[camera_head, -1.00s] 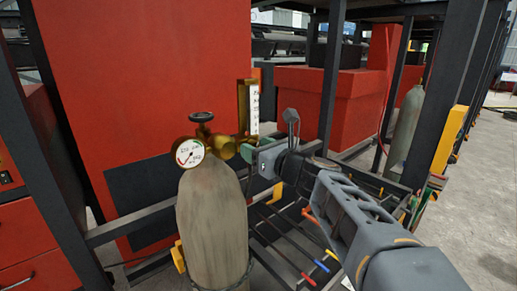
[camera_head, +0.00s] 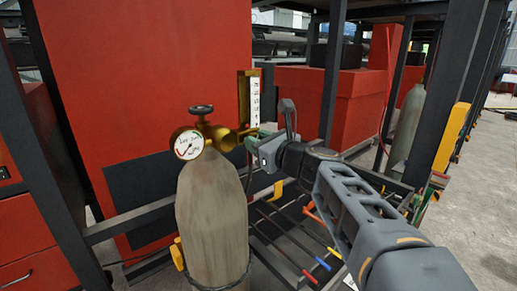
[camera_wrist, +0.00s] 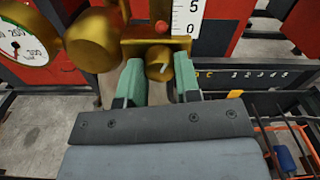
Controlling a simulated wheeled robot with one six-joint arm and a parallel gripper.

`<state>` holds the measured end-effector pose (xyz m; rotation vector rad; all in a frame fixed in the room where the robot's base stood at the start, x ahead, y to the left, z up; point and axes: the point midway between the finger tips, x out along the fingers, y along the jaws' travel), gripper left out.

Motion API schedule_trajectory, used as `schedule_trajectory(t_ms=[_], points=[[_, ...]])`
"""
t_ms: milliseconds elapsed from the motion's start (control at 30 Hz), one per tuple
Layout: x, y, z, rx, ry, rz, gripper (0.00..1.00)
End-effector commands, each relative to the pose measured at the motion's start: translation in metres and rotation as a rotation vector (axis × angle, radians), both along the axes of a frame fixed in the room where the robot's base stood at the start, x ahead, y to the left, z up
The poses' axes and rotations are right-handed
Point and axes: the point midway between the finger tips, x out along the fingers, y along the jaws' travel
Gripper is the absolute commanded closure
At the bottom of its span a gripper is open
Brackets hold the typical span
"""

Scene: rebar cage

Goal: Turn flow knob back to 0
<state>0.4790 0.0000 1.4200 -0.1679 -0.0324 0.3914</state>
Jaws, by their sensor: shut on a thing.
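The brass flow knob (camera_wrist: 158,63) sits at the foot of the flow meter, between my green fingertips in the wrist view. My gripper (camera_wrist: 158,80) is shut on it; in the head view my gripper (camera_head: 252,142) is at the meter's base and hides the knob. The flow meter's white scale (camera_head: 255,98) stands upright, and its "5" and "0" marks show in the wrist view (camera_wrist: 190,15). A red ball (camera_wrist: 161,27) is about level with the 0 mark.
A grey gas cylinder (camera_head: 212,215) with a round gauge (camera_head: 189,145) and black handwheel (camera_head: 201,110) stands left of my gripper. A rack with colored-ended rods (camera_head: 290,235) lies below. Dark steel posts (camera_head: 333,75) and a red cabinet (camera_head: 150,80) surround it.

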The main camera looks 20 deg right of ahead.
Motion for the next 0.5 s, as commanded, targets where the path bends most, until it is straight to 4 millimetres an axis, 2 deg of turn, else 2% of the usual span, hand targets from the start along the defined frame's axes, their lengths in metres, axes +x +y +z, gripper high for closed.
schedule_trajectory(t_ms=[33, 500], points=[[-0.0001, -0.0003, -0.0067, -0.039, -0.018, -0.001, 0.93], [0.0002, -0.0009, -0.0064, -0.451, -0.189, 0.0, 0.93]])
